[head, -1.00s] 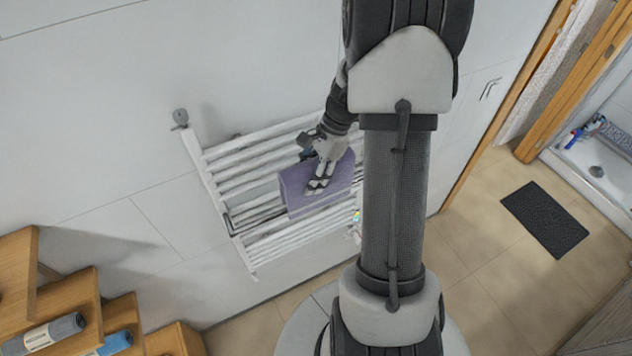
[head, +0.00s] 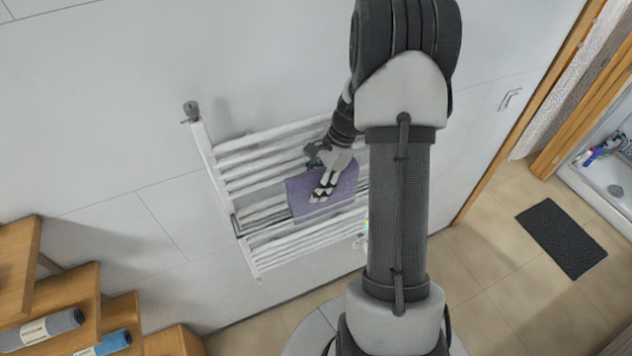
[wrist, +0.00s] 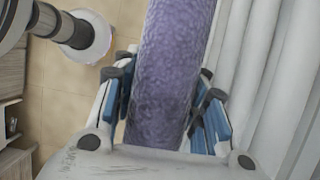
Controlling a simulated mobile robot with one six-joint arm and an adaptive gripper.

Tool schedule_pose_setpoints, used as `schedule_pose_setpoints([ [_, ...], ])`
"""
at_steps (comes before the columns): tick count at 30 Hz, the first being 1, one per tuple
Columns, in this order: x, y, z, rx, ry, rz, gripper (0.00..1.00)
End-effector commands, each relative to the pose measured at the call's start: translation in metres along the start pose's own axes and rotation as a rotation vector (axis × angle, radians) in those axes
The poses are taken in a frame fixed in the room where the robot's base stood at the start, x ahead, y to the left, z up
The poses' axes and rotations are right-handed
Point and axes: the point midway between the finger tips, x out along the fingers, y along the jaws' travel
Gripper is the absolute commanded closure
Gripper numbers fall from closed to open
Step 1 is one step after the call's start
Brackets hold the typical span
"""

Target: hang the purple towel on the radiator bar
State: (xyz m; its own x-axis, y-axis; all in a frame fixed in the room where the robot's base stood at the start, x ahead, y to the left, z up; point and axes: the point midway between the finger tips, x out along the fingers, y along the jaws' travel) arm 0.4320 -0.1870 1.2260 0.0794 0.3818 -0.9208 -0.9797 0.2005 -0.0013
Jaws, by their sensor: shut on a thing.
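The purple towel (head: 306,197) is at the white radiator (head: 240,168) in the head view, in front of its middle bars. My gripper (head: 325,186) is shut on the towel, with its fingers lying over the towel's face. In the wrist view the towel (wrist: 168,70) runs up between the blue-padded fingers (wrist: 163,115), and the white radiator bars (wrist: 285,80) stand close on the right. A thin dark bar (head: 236,224) juts at the radiator's left side near the towel's height. I cannot tell whether the towel rests on that bar.
A dark mat (head: 561,238) lies on the floor at right. The wall left of the radiator is clear.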

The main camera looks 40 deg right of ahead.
Motion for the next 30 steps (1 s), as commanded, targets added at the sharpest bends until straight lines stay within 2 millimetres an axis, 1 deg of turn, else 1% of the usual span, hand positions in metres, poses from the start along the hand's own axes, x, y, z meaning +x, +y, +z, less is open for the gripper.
schedule_pose_setpoints([
  [1, 0.008, 0.0, -0.003, 0.0, -0.001, 0.001, 0.88],
  [3, 0.014, 0.0, -0.006, 0.0, -0.001, 0.001, 0.88],
  [30, 0.096, 0.0, -0.041, 0.0, 0.0, 0.0, 0.88],
])
